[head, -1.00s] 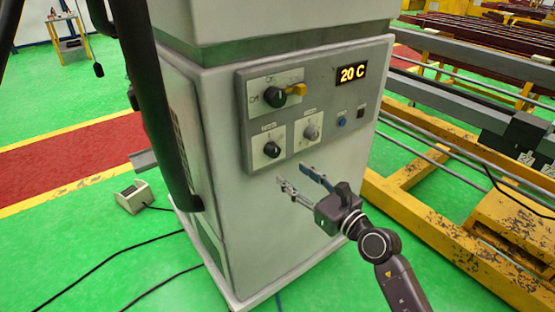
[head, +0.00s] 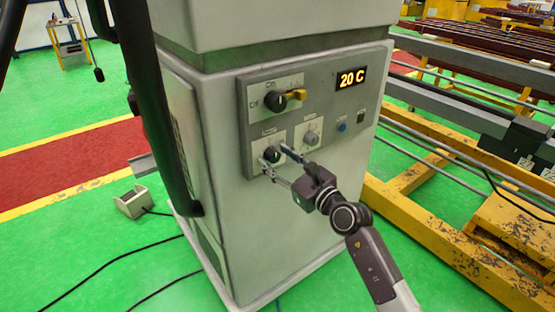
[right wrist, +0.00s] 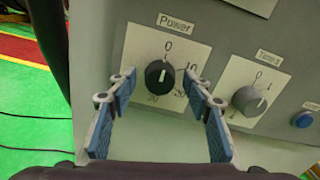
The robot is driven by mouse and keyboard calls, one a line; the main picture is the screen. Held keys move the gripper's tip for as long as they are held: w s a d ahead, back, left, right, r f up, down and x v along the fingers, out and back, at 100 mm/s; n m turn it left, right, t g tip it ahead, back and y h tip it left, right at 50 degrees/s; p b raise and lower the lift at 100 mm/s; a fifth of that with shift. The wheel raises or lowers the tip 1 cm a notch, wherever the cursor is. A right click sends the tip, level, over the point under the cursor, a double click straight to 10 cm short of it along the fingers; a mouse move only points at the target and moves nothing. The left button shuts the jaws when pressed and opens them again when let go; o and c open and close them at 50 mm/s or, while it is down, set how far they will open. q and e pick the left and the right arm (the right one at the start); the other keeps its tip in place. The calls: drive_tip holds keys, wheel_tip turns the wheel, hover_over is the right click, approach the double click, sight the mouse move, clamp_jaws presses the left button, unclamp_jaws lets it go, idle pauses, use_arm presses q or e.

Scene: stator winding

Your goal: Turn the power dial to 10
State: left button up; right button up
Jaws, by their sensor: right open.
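The power dial (right wrist: 158,75) is a round black knob on a white plate marked Power. Its white pointer stands upright, toward the 0 mark; the 10 mark (right wrist: 191,69) is to its upper right, partly covered by a finger. In the head view the dial (head: 272,154) is at the lower left of the grey control panel (head: 366,103). My right gripper (right wrist: 160,80) is open, one finger on each side of the dial, with visible gaps to it. In the head view my right gripper (head: 275,158) has its fingertips close to the panel. My left gripper is not in view.
A grey timer dial (right wrist: 249,101) and a blue button (right wrist: 304,119) are right of the power dial. The display (head: 351,78) reads 20 C. A yellow frame (head: 440,240) stands at right.

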drive_tip(key=c, duration=1.1)
drive_tip(key=shift+c, duration=0.2)
drive_tip(key=shift+r+m+p, duration=0.15)
drive_tip(key=shift+m+p, duration=0.55)
drive_tip(key=shift+p, duration=0.25)
drive_tip(key=m+p, duration=0.6)
drive_tip(key=m, duration=0.1)
drive_tip(key=shift+m+p, duration=0.3)
drive_tip(key=shift+p, duration=0.05)
drive_tip(key=shift+m+p, duration=0.7)
drive_tip(key=shift+m, duration=0.7)
